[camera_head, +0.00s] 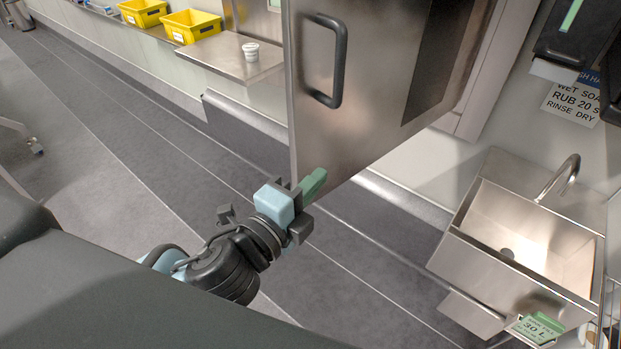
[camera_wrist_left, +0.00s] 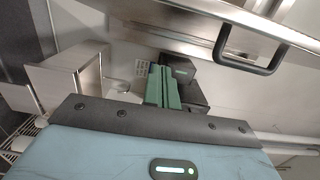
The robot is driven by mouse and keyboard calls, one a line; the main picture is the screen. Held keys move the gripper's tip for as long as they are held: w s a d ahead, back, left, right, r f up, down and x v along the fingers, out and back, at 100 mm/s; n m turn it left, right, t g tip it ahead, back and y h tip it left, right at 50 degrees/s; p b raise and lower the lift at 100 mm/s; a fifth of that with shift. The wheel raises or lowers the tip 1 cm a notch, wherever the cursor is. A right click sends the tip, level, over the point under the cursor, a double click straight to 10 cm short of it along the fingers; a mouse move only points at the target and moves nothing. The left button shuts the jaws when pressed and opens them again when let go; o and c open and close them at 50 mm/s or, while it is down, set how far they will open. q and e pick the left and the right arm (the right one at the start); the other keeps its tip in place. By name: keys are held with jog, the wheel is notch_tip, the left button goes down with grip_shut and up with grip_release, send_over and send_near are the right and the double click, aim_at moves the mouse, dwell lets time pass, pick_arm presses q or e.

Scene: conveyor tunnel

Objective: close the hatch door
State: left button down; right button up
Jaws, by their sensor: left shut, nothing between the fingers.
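The hatch door (camera_head: 375,75) is a brushed steel panel with a dark grey bar handle (camera_head: 338,62). It stands swung open, out from the wall, in the head view. In the left wrist view the door (camera_wrist_left: 180,38) crosses the top, with its handle (camera_wrist_left: 248,55) at upper right. My left gripper (camera_head: 314,184) has green fingers, shut and empty, by the lower edge of the door and below the handle. In the left wrist view the green fingers (camera_wrist_left: 162,88) are together. I cannot tell whether they touch the door. My right gripper is not in view.
A steel sink (camera_head: 530,235) with a tap is on the right. A steel shelf (camera_head: 232,58) behind the door bears a white cup (camera_head: 250,51). Yellow bins (camera_head: 190,26) stand on the ledge at upper left.

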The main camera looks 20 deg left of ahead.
aim_at(322, 146)
pick_arm(q)
jog(key=w, duration=0.6)
jog(key=w+a+p, duration=0.1)
jog(key=w, duration=0.2)
jog(key=shift+w, duration=0.1)
jog(key=shift+w+a, duration=0.1)
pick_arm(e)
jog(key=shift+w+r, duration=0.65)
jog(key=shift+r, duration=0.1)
pick_arm(q)
jog(key=shift+a, duration=0.1)
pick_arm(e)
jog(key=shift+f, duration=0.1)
